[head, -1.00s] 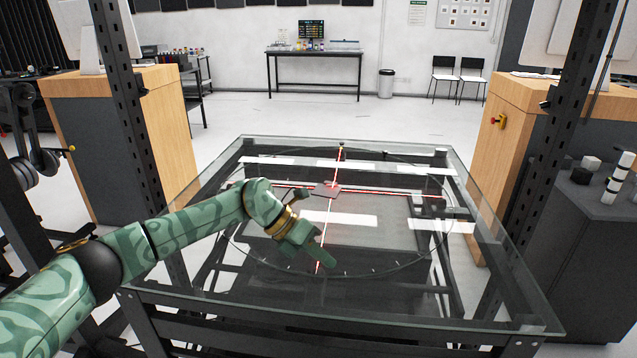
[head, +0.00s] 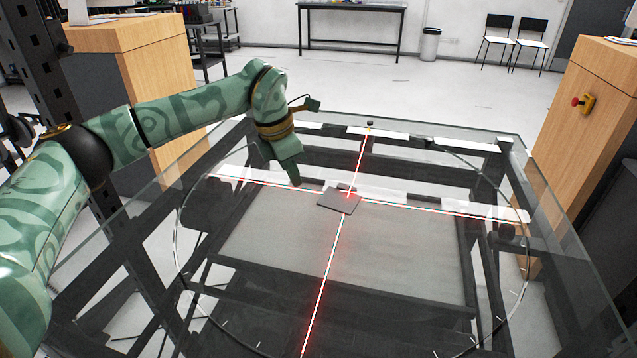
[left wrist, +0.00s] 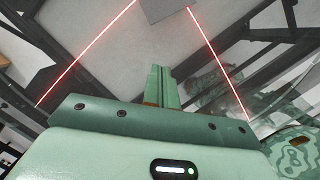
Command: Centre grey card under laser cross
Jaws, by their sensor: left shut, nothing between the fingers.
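The grey card (head: 339,201), a small dark flat square, lies on the glass turntable (head: 262,338). The red laser cross (head: 329,262) crosses over the card's far right part, so the card's middle sits a little left of and nearer than the crossing. My left gripper (head: 297,184) is shut and empty, pointing down just left of the card, with a small gap in the picture. In the left wrist view the closed fingers (left wrist: 158,85) point towards the card (left wrist: 166,10), which is cut off by the top edge. My right gripper is not in view.
The glass top is clear around the card; dark frame bars and white strips show at or through it. A wooden cabinet with a red button (head: 585,103) stands at the right, another wooden cabinet (head: 150,60) at the left. A bench (head: 352,10) stands at the back.

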